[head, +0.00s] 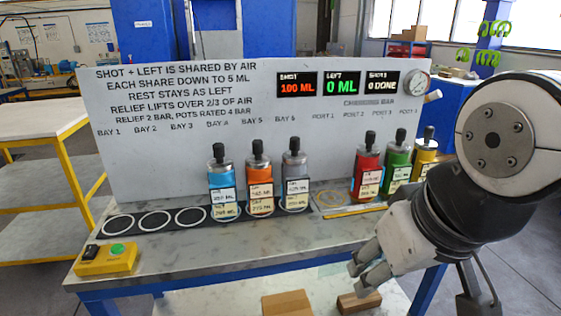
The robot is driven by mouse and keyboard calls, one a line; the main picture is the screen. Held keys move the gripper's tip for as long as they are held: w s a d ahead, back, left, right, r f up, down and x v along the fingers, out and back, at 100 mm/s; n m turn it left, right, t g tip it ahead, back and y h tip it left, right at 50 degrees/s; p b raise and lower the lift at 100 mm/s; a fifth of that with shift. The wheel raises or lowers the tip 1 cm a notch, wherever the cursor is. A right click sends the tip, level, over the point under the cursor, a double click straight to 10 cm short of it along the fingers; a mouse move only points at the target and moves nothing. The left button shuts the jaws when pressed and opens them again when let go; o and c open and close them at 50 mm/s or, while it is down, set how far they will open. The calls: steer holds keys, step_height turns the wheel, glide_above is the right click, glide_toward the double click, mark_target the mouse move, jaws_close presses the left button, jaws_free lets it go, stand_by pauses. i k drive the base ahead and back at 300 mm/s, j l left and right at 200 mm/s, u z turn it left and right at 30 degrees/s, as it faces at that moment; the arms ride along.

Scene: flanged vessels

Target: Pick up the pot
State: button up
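Several flanged pots with black tops and white labels stand upright on the bench. A blue pot (221,178), an orange pot (259,176) and a grey pot (295,172) stand in the bay row. A red pot (367,160), a green pot (397,158) and a yellow pot (425,153) stand at the right under the post labels. Which one is the task's pot cannot be told. My gripper (362,276) hangs at the lower right, in front of the bench edge, clear of every pot. Its fingers are apart with nothing visible between them.
A white panel (190,150) with displays and a gauge (416,82) rises behind the pots. Empty ringed bays (155,220) lie left. A yellow button box (105,260) sits front left. Brown blocks (287,303) lie below the bench top. A yellow bar (355,210) lies near the red pot.

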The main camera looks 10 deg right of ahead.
mark_target(367, 175)
steer(key=i+z, duration=0.25)
steer(key=i, duration=0.25)
steer(key=i+z, duration=0.25)
steer(key=i, duration=0.2)
steer(key=i+j+z, duration=0.25)
steer(key=i, duration=0.25)
